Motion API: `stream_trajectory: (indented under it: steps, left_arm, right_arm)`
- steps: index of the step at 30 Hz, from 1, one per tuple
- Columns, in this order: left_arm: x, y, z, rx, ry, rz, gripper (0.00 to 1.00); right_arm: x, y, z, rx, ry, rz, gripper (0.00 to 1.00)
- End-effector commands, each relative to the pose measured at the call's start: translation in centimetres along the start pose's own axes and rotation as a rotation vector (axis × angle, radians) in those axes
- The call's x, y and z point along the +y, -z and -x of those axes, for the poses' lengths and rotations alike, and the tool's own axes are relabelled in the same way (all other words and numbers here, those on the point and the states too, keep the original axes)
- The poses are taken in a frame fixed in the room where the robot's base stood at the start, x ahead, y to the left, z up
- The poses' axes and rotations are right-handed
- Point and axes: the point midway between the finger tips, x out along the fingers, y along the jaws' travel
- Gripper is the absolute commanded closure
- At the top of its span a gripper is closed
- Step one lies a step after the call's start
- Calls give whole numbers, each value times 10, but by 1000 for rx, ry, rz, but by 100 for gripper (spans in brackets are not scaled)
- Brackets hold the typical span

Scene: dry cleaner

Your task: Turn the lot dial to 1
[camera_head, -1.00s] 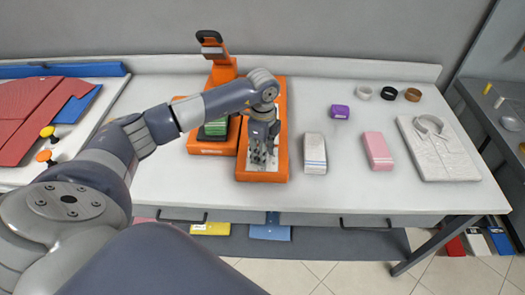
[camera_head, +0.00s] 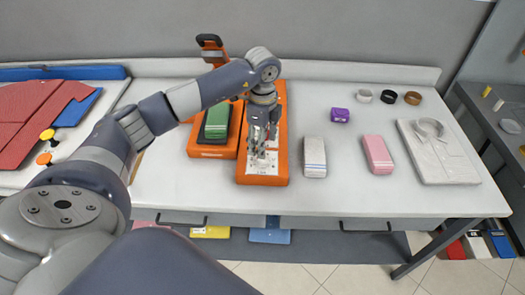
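An orange machine with a light panel (camera_head: 262,170) stands on the white table, left of the middle. The lot dial cannot be made out; my gripper covers much of the panel. My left gripper (camera_head: 260,148) points down over the panel, its fingers close to or at its surface. The fingers look near each other, but I cannot tell whether they are shut or on something. My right gripper is not in view.
A second orange device with a green block (camera_head: 217,120) stands directly left of the panel. A white-striped bundle (camera_head: 314,157), a pink bundle (camera_head: 378,154), a purple item (camera_head: 340,115) and a folded shirt (camera_head: 437,152) lie to the right. Bare table (camera_head: 345,190) lies in front of them.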

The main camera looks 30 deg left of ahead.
Motion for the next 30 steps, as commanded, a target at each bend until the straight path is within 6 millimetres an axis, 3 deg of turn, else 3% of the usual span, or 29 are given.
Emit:
stream_trajectory:
  steps: [3, 10, 30]
  left_arm:
    - [-1, 0, 26, 0, 3, -1, 46]
    - [0, 0, 54, 0, 1, 0, 46]
    - [0, 4, 57, 10, 0, -10, 46]
  right_arm:
    - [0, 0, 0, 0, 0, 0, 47]
    - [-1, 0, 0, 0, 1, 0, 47]
    - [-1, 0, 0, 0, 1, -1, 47]
